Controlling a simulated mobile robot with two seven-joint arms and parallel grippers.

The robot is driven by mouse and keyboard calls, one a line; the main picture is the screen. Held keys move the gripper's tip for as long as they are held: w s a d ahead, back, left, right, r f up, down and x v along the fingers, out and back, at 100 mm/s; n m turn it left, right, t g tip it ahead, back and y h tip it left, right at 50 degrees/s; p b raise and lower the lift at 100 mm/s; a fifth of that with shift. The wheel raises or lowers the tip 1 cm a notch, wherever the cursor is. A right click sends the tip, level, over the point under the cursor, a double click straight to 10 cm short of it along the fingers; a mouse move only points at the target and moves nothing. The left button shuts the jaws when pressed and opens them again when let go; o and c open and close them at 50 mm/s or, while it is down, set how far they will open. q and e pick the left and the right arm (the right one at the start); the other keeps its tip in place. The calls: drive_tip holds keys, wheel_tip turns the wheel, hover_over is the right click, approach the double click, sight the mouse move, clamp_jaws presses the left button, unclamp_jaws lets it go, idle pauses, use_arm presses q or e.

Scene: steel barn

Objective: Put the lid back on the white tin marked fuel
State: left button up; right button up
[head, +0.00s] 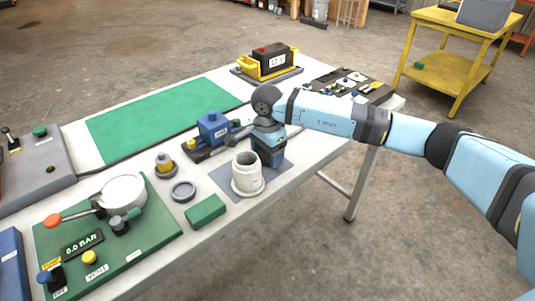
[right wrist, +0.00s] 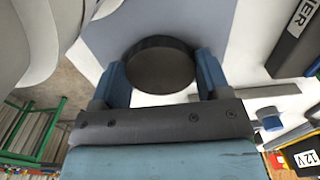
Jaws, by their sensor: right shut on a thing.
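The white tin (head: 247,176) stands upright and open-topped on a grey mat (head: 226,181) near the table's front edge; I cannot read its marking. My right gripper (head: 268,160) is low, just behind and right of the tin. In the right wrist view, my right gripper (right wrist: 160,85) is shut on a dark round lid (right wrist: 160,62), with a blue finger on each side. The lid is hidden in the head view. A pale curved shape, probably the tin (right wrist: 38,40), is at the left of the wrist view. My left gripper is not in view.
A dark grey ring-like dish (head: 183,191) and a green block (head: 205,210) lie left of the tin. A blue vise (head: 212,130) is behind. A green pressure board (head: 150,240) is at the front left. A yellow-cradled battery (head: 270,62) stands at the back.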

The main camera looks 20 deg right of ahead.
sight(267, 155)
wheel_tip(267, 155, up, 20)
drive_tip(key=p, duration=0.1)
drive_tip(key=shift+f+p, duration=0.15)
drive_tip(key=shift+p, duration=0.2)
